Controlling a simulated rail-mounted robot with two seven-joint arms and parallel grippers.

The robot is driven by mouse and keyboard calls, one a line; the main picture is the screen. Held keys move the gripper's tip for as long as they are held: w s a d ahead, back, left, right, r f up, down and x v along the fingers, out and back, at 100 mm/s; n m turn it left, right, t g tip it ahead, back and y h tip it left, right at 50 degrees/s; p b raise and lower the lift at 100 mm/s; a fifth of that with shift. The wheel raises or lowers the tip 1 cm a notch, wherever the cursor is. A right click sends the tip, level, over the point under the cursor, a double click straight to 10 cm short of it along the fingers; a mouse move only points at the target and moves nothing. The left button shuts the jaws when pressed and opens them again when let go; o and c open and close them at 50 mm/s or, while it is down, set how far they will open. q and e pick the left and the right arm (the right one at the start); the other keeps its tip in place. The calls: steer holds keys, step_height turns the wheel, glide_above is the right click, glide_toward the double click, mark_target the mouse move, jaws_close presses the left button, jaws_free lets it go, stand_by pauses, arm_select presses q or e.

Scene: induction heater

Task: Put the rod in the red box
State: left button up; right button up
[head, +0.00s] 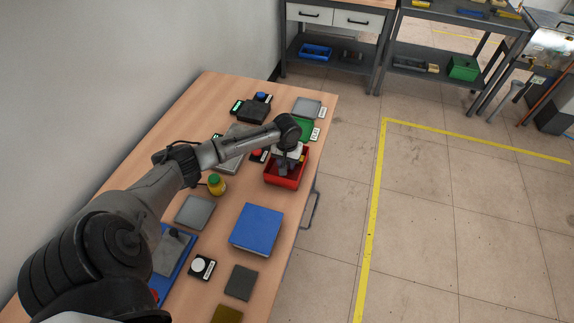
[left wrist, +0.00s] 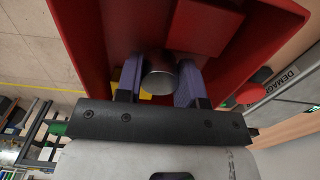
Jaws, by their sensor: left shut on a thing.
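The red box (head: 286,179) stands on the wooden table near its right edge. My left gripper (head: 284,168) is over the box, reaching down into it. In the left wrist view the gripper (left wrist: 160,84) is shut on the rod (left wrist: 161,78), a grey metal cylinder seen end-on between the purple finger pads. The red walls of the box (left wrist: 90,30) surround the rod and fingers there. Whether the rod touches the box floor cannot be told. The rod is hidden by the gripper in the head view. My right gripper is not in view.
On the wooden table (head: 150,128), a blue block (head: 257,228) lies in front of the box and a yellow bottle with a green cap (head: 216,184) stands to its left. A green tray (head: 300,129) lies behind the box. Floor to the right is clear.

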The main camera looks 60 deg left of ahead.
arm_select(q)
steer(key=shift+f, duration=0.55)
steer(key=shift+f, duration=0.15)
steer(key=o, duration=1)
